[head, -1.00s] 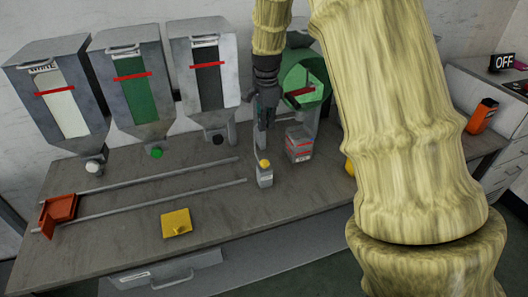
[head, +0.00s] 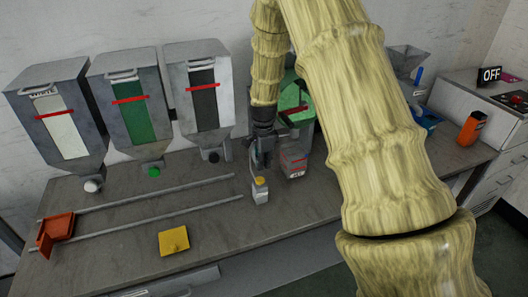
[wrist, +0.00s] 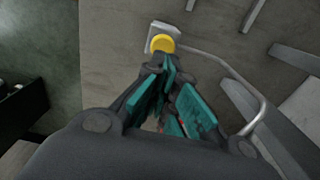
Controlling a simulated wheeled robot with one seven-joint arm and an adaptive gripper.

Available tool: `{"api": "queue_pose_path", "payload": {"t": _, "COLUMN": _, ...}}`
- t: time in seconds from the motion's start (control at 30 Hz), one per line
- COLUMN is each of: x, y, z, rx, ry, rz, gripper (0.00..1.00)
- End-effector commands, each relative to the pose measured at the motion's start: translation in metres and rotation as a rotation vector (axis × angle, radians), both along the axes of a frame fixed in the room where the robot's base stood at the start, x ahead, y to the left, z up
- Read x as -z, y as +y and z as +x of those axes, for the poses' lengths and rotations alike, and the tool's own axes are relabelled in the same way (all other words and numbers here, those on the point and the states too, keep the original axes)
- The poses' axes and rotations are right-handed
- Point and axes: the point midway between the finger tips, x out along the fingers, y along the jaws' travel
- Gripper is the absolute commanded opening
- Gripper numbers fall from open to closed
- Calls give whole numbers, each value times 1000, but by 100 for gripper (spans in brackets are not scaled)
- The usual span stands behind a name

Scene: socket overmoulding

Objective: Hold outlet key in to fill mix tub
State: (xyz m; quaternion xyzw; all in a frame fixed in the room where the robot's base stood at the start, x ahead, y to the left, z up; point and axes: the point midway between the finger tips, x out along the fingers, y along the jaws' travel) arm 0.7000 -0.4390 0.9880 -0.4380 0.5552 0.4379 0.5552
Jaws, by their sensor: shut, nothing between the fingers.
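A small grey block with a round yellow top (head: 260,181) stands upright on the bench; the yellow top also shows in the wrist view (wrist: 162,44). I cannot tell for sure whether it is the outlet key. My gripper (head: 261,168) is shut and empty, pointing down just above and behind this yellow top. In the wrist view its teal-padded fingers (wrist: 165,62) end close to the yellow top; contact cannot be told. A grey tub with red markings (head: 293,164) stands right of the gripper, under a green drum (head: 296,100); it may be the mix tub.
Hoppers with white (head: 92,186), green (head: 153,172) and black (head: 213,157) knobs line the wall. Two rails run to an orange-red holder (head: 56,233). A yellow plate (head: 173,241) lies in front. A curved grey rod (wrist: 240,80) is right of the fingers.

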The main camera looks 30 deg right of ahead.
Motion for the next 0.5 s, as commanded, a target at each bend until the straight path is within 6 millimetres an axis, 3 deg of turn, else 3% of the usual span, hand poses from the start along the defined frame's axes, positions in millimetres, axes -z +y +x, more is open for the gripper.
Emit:
{"api": "queue_pose_path", "payload": {"t": 0.23, "x": 27, "y": 0, "z": -1, "rx": 1, "ry": 2, "rz": 1, "gripper": 0}}
{"api": "queue_pose_path", "payload": {"t": 0.5, "x": 44, "y": 0, "z": -1, "rx": 1, "ry": 1, "rz": 0, "gripper": 0}}
